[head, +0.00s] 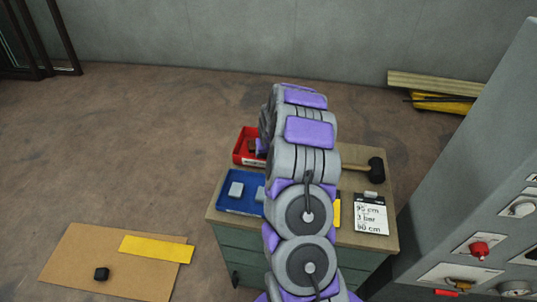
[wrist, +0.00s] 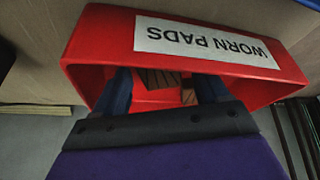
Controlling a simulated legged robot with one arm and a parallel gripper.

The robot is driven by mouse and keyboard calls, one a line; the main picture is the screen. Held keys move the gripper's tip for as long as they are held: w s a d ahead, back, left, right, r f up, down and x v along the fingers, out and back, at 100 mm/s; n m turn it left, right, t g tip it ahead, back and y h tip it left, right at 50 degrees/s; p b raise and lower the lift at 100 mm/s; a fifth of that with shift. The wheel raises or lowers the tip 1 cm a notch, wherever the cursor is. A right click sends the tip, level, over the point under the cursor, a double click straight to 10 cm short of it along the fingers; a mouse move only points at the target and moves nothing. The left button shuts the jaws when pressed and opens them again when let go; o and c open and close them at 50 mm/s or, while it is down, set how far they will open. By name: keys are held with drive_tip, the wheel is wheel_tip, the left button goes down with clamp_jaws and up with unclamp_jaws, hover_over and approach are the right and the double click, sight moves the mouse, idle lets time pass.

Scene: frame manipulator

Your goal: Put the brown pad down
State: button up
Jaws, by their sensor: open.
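A brown pad (wrist: 160,78) with dark stripes lies in the red bin (wrist: 88,55), between my fingers in the wrist view. A second brown piece (wrist: 188,97) shows partly beside it. The bin carries a white "WORN PADS" label (wrist: 200,41), upside down in this view. My gripper (wrist: 166,76) is open, its two dark blue fingers reaching into the bin on either side of the pad. I cannot tell whether they touch it. In the head view the red bin (head: 242,158) stands at the bench's back left, and my arm hides the gripper and part of the bin.
A blue tray (head: 236,206) with grey blocks stands in front of the red bin. A mallet (head: 376,166) and a clipboard (head: 371,213) lie on the bench's right. A grey control cabinet (head: 480,180) stands close on the right. Cardboard (head: 75,250) lies on the floor at left.

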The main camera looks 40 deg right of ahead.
drive_tip(key=p+v, duration=0.2)
drive_tip(key=v, duration=1)
drive_tip(key=s+a+r+n+g+y, duration=0.1)
drive_tip(key=s+a+r+n, duration=0.1)
drive_tip(key=s+a+r, duration=0.6)
drive_tip(key=s+a+r+n+g+y, duration=0.1)
drive_tip(key=s+a+r, duration=0.25)
drive_tip(key=a, duration=0.95)
drive_tip(key=s+a+r+n+g, duration=0.1)
drive_tip(key=s+a, duration=0.4)
drive_tip(key=s, duration=0.7)
drive_tip(key=s+a+r+n+g, duration=0.1)
drive_tip(key=s+a, duration=0.4)
drive_tip(key=s, duration=0.7)
drive_tip(key=shift+s+a+r+g, duration=0.3)
drive_tip(key=shift+s+r+g, duration=0.1)
drive_tip(key=shift+r+g, duration=0.4)
